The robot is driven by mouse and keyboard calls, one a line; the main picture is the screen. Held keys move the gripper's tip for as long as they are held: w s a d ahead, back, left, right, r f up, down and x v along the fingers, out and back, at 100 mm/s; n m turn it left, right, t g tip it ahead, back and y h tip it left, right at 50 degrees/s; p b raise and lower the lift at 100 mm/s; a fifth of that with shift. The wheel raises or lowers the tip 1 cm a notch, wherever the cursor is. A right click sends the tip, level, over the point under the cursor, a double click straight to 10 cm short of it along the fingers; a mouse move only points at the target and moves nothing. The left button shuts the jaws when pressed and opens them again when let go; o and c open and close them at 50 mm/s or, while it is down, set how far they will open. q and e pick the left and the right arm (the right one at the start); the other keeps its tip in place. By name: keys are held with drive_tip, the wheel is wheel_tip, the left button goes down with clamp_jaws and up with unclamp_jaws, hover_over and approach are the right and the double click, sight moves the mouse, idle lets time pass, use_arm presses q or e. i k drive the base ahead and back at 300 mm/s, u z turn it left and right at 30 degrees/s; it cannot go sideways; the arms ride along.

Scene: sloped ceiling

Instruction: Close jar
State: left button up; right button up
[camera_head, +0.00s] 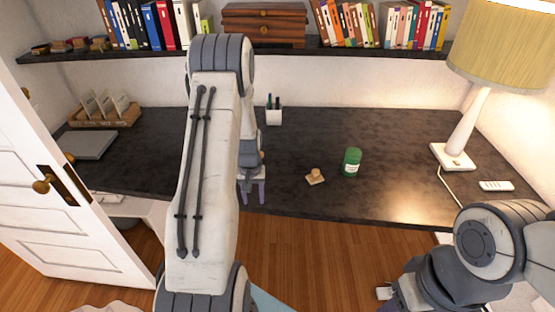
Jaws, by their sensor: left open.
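A green jar (351,162) with a pale label stands upright on the dark desk (400,142), right of the middle. A small beige lid with a round knob (315,177) lies on the desk just left of the jar, apart from it. My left gripper (253,199) is open and empty, with its fingers pointing down at the desk's front edge, left of the lid. My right gripper (388,297) is low at the bottom edge, in front of the desk. It is mostly cut off, so its fingers do not show clearly.
A white lamp (466,130) and a remote (496,186) are at the right. A pen cup (273,112) stands at the back. A grey laptop (91,145) and a wooden file holder (107,116) are at the left. A shelf (290,51) with books runs above. The desk around the jar is clear.

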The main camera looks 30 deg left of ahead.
sight(352, 158)
drive_tip(key=z, duration=2.75)
drive_tip(key=k, duration=1.8)
drive_tip(key=u, duration=2.05)
drive_tip(key=i, duration=1)
drive_tip(key=u, duration=0.1)
